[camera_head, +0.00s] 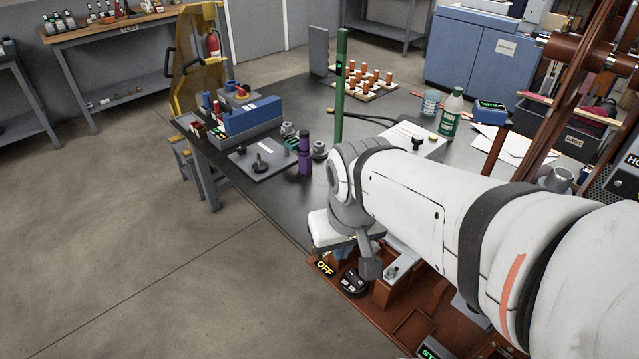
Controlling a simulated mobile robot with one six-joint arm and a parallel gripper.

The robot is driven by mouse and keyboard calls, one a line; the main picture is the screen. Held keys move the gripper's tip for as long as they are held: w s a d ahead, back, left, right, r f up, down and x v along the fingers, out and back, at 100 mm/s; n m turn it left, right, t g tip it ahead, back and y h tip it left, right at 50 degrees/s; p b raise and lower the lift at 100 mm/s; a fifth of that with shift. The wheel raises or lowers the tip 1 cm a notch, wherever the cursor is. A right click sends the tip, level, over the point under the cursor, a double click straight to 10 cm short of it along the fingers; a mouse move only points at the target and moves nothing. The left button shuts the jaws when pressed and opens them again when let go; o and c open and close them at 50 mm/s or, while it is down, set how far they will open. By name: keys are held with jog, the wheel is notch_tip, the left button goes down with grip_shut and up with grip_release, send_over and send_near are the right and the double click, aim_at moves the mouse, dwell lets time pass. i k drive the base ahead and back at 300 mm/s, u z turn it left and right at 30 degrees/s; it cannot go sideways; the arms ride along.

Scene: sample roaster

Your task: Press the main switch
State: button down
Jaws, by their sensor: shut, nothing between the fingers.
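A black switch (352,284) with small light marks sits on the red-brown roaster base (405,325), at the bottom middle of the head view. A dark label reading OFF in yellow letters (325,268) is just left of it. My gripper (370,268) points down just above and to the right of the switch, shut and empty. The wrist and the white arm above it hide part of the base. I cannot tell whether the gripper touches the switch.
The dark table (270,190) behind holds a blue box (252,117), a purple grinder-like cylinder (304,160), a green post (340,90) and a green-labelled bottle (451,112). Brown roaster parts stand close at the right. Open floor (120,240) lies to the left.

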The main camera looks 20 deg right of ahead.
aim_at(350, 274)
jog(key=z, duration=0.95)
jog(key=k, duration=1.95)
jog(key=u, duration=0.45)
jog(key=i, duration=1.7)
jog(key=u, duration=0.1)
